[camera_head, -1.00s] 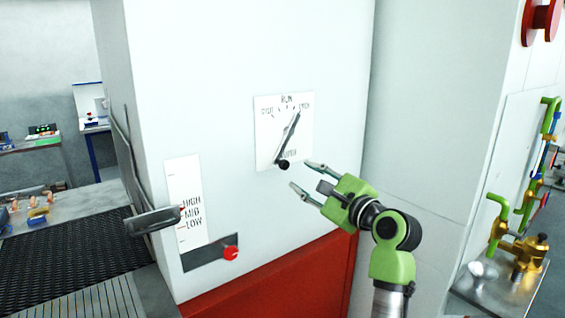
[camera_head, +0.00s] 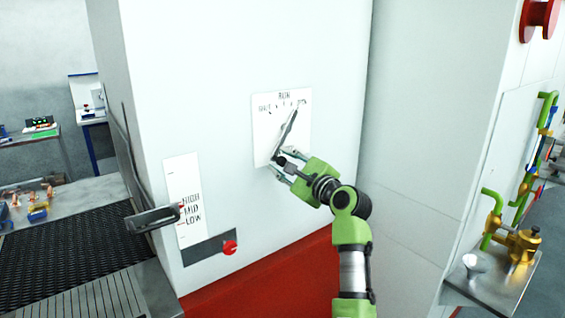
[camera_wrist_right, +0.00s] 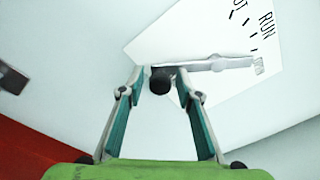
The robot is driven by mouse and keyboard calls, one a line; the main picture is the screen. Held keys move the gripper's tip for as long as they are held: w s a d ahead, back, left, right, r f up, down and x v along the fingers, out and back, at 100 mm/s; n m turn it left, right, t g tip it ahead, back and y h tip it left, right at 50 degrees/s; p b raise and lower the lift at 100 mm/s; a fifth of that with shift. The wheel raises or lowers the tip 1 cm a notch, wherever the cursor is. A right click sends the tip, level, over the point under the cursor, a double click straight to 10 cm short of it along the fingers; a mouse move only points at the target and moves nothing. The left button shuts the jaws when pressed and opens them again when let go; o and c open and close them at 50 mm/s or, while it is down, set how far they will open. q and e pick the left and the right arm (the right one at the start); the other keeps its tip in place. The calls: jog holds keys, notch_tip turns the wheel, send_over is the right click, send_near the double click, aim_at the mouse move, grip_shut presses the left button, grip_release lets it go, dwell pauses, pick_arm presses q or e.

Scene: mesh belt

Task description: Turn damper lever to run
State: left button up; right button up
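The damper lever (camera_head: 286,135) is a grey bar on a white dial plate (camera_head: 266,112) fixed to the white cabinet wall. Its upper end points up and right, toward the mark to the right of RUN. A black knob (camera_wrist_right: 160,82) is at its lower end. My right gripper (camera_head: 273,164) is at the lower end of the lever. In the right wrist view its two fingers (camera_wrist_right: 160,78) stand apart with the knob between them, and gaps show on both sides. My left gripper is not in view.
A HIGH/MID/LOW plate (camera_head: 173,190) with a dark handle (camera_head: 153,219) and a red knob (camera_head: 230,247) are left of the dial. A mesh belt (camera_head: 60,235) runs at far left. Green and brass valves (camera_head: 520,243) stand at right.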

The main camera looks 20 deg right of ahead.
grip_shut()
jog(key=shift+d+f, duration=0.1)
jog(key=shift+w+d+f+n+b, duration=0.25)
jog(key=shift+d+n+b, duration=0.45)
jog(key=shift+n, duration=0.4)
jog(key=shift+w+d+f+n+b, duration=0.15)
jog(key=shift+w+d+n+b, duration=0.15)
jog(key=shift+d+n+b, duration=0.6)
jog(key=shift+w+d+f+n+b, duration=0.25)
jog(key=shift+d+n+b, duration=0.25)
jog(key=shift+n, duration=0.8)
jog(key=shift+o, duration=1.8)
grip_release()
jog(key=shift+y, duration=0.3)
